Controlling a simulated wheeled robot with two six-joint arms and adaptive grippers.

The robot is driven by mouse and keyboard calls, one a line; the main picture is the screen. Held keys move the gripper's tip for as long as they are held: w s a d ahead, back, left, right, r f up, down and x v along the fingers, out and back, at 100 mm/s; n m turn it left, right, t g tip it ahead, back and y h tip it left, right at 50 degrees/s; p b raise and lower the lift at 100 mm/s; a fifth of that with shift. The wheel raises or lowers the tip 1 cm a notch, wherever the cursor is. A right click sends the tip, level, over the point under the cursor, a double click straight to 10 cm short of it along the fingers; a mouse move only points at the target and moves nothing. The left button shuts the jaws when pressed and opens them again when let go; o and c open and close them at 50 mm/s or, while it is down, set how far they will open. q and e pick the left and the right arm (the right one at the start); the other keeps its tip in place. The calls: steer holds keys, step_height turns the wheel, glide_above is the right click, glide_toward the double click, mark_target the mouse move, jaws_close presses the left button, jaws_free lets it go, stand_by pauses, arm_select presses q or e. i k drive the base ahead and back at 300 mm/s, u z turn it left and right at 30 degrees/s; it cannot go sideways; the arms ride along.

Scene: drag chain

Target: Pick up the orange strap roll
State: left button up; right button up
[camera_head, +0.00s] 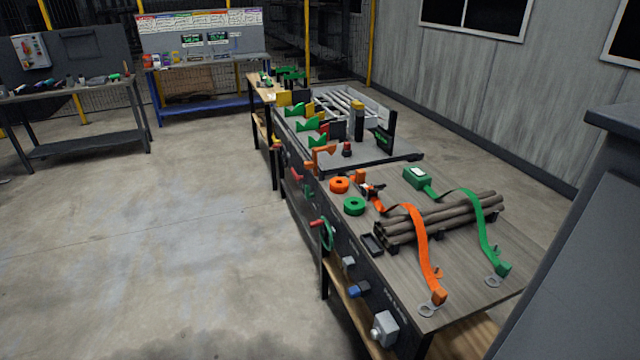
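The orange strap roll (340,185) is a small ring-shaped coil with a dark centre. It lies on the workbench top (470,290) near its left edge, to the left of a log bundle. A green strap roll (354,206) of like shape lies just in front of it, slightly to the right. Neither of my grippers shows in the head view.
An orange strap (420,240) and a green strap (487,235) run over the bundle of logs (440,218). Hooks, knobs and tools line the bench's left side. A dark block (590,220) fills the right. Open concrete floor (150,240) lies left.

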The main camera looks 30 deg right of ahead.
mark_target(338, 185)
steer(key=i, duration=2.95)
steer(key=z, duration=3.15)
steer(key=i, duration=0.45)
